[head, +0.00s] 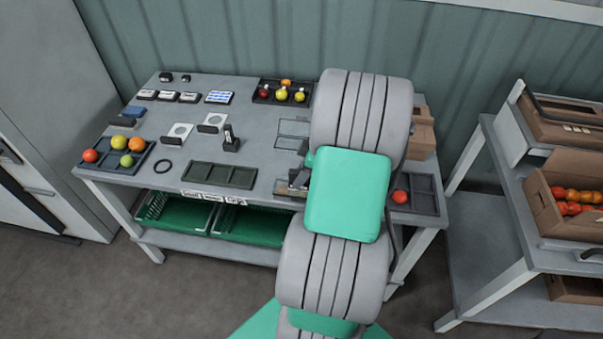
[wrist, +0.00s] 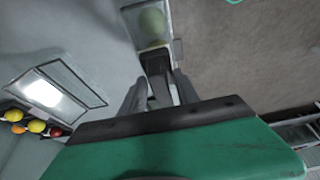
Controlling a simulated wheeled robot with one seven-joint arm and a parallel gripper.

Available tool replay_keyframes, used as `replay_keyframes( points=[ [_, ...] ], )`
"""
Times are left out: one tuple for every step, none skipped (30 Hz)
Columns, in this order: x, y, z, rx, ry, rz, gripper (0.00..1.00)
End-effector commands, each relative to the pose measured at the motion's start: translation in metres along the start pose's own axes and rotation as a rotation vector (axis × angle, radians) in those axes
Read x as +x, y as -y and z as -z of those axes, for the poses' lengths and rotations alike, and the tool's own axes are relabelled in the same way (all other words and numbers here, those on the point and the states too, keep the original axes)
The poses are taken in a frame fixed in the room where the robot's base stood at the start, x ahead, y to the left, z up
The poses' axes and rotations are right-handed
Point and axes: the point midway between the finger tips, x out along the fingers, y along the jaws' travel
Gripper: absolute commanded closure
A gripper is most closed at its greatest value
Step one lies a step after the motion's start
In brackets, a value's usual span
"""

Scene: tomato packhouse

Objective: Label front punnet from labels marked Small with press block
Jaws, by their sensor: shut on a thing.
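My gripper (wrist: 158,88) is shut on a dark block, which looks like the press block (wrist: 156,62). In the wrist view the block's far end meets or overlaps the near end of a clear punnet (wrist: 168,14) with a greenish round item inside. I cannot tell whether they touch. This is the punnet nearest the table's front edge. Another clear punnet (wrist: 72,78) with a bright white patch lies farther back. In the head view my arm hides most of the gripper (head: 298,180). Two white label pieces (head: 180,130) (head: 212,122) lie mid-table; their print is unreadable.
A dark upright stand (head: 231,139) is mid-table. An empty dark tray (head: 220,175) lies along the front edge, a tomato tray (head: 103,165) at left, another (head: 268,99) at the back. A tray with one red tomato (head: 424,195) is right of my arm. Green crates (head: 245,226) sit below.

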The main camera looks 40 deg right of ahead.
Motion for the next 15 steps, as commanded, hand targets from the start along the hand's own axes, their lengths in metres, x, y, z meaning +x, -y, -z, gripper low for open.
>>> replay_keyframes(
  points=[
    [0.001,-0.0002,-0.0004,0.0,0.0,0.0,0.92],
    [0.0013,-0.0002,-0.0005,0.0,0.0,0.0,0.92],
    [0.0018,-0.0002,-0.0007,0.0,0.0,0.0,0.92],
    [0.0021,-0.0002,-0.0009,0.0,0.0,0.0,0.92],
    [0.0024,-0.0002,-0.001,0.0,0.0,0.0,0.92],
    [0.0029,-0.0002,-0.0012,0.0,0.0,0.0,0.92],
    [0.0032,-0.0002,-0.0013,0.0,0.0,0.0,0.92],
    [0.0035,-0.0002,-0.0015,0.0,0.0,0.0,0.92],
    [0.004,-0.0002,-0.0017,0.0,0.0,0.0,0.92],
    [0.0043,-0.0002,-0.0018,0.0,0.0,0.0,0.92],
    [0.0047,-0.0002,-0.0019,0.0,0.0,0.0,0.92],
    [0.0051,-0.0002,-0.0021,0.0,0.0,0.0,0.92],
    [0.0054,-0.0002,-0.0023,0.0,0.0,0.0,0.92],
    [0.0058,-0.0002,-0.0024,0.0,0.0,0.0,0.92],
    [0.0062,-0.0001,-0.0026,0.0,0.0,0.0,0.92]
  ],
)
